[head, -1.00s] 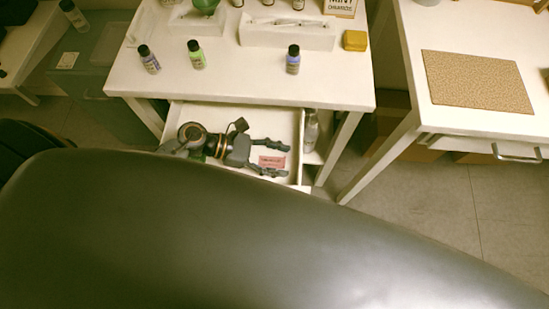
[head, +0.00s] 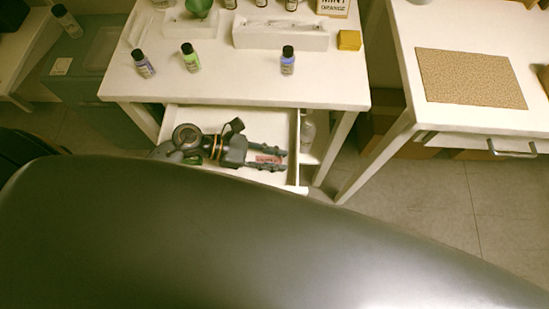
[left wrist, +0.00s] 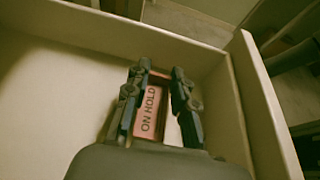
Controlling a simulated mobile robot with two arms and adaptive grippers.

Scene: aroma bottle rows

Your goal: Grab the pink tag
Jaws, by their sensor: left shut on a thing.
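The pink tag (head: 265,159) is inside the open white drawer, between the fingers of my left gripper (head: 282,160). In the left wrist view the tag (left wrist: 149,110) reads "ON HOLD" and has a darker reddish edge. There my left gripper (left wrist: 161,72) has one finger along each long side of the tag, shut on it. I cannot tell whether the tag is lifted off the drawer floor. My right gripper is not in view.
The drawer (head: 285,117) has raised walls close around the gripper, and the white table (head: 230,88) overhangs its back.

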